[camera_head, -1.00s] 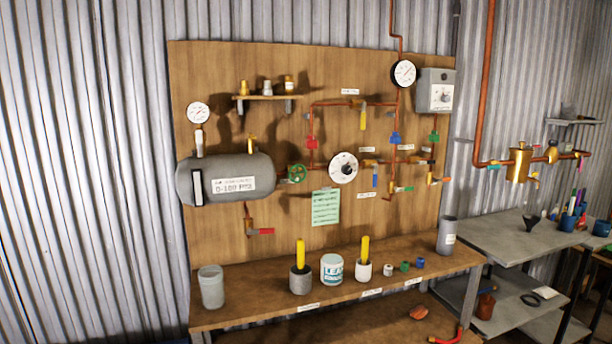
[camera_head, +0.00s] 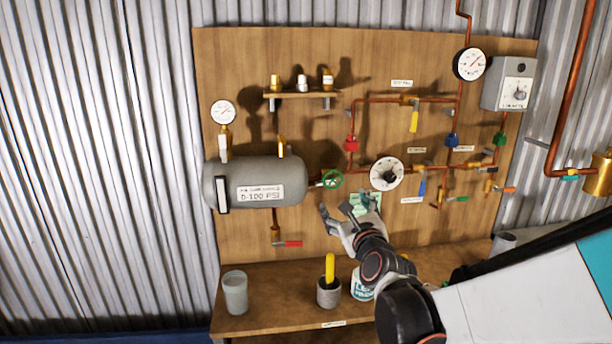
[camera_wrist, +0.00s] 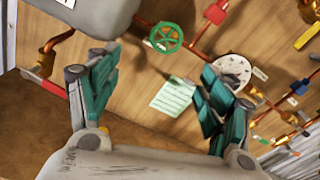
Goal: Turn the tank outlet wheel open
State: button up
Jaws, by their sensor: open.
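The tank outlet wheel is a small green handwheel (camera_head: 332,179) on the copper pipe just right of the grey tank (camera_head: 232,190). In the wrist view the green wheel (camera_wrist: 166,38) shows near the top centre, beyond and between my fingers. My gripper (camera_head: 345,213) is open and empty, below and slightly right of the wheel in the head view and apart from it. In the wrist view its two teal-padded fingers (camera_wrist: 152,92) stand wide apart. The wheel is unobstructed in both views.
A white round dial (camera_head: 387,173) sits right of the wheel. A green note (camera_head: 364,201) is partly behind my gripper. A red-handled valve (camera_head: 288,243) hangs below the tank. The bench below holds a grey cup (camera_head: 235,292) and a yellow-handled tool in a pot (camera_head: 329,290).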

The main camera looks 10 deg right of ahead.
jog(key=m, duration=0.2)
jog(key=b, duration=0.3)
send_near(333, 180)
jog(key=w, duration=0.8)
jog(key=shift+f, duration=0.15)
jog(key=c, duration=1)
